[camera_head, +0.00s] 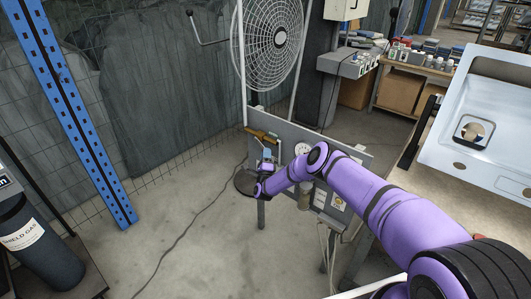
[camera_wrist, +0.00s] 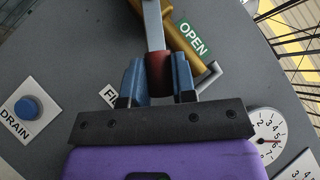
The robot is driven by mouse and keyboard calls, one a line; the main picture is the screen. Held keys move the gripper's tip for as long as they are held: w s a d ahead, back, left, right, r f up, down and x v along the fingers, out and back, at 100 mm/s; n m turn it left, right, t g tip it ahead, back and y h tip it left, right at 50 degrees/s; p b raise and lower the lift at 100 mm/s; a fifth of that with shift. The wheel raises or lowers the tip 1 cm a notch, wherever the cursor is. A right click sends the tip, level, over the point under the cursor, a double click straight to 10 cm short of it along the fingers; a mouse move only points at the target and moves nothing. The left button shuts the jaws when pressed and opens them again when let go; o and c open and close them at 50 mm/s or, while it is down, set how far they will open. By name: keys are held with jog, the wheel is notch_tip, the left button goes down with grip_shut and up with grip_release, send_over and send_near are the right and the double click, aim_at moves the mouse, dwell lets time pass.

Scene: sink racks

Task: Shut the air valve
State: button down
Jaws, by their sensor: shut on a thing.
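The air valve shows in the wrist view as a grey lever (camera_wrist: 153,25) with a dark red grip (camera_wrist: 159,72) at its near end, beside a brass body (camera_wrist: 183,35). My gripper (camera_wrist: 159,78) has its two blue fingers shut on the red grip, one on each side. The lever runs straight away from my gripper. A green OPEN label (camera_wrist: 194,40) is just right of the brass body. A second label starting with "FI" (camera_wrist: 110,97) is partly hidden by my gripper. In the head view my gripper (camera_head: 266,162) is at the panel's left part, below the brass pipe (camera_head: 262,135).
The grey panel (camera_wrist: 60,60) carries a blue DRAIN button (camera_wrist: 26,108) at left and a gauge (camera_wrist: 267,132) at right. In the head view, a fan (camera_head: 272,38) stands behind the panel. A sink (camera_head: 485,120) is at right and a gas cylinder (camera_head: 35,245) at left.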

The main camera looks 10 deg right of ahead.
jog(key=shift+w+a+f+m+h, duration=0.1)
jog(key=shift+f+m+h, duration=0.25)
jog(key=shift+m+h, duration=0.2)
jog(key=shift+m, duration=0.25)
jog(key=c, duration=0.9)
grip_release()
jog(key=shift+a, duration=0.1)
jog(key=v, duration=1)
jog(key=shift+s+a+f, duration=0.1)
jog(key=shift+s+f, duration=0.15)
jog(key=shift+f, duration=0.05)
jog(key=shift+c, duration=0.6)
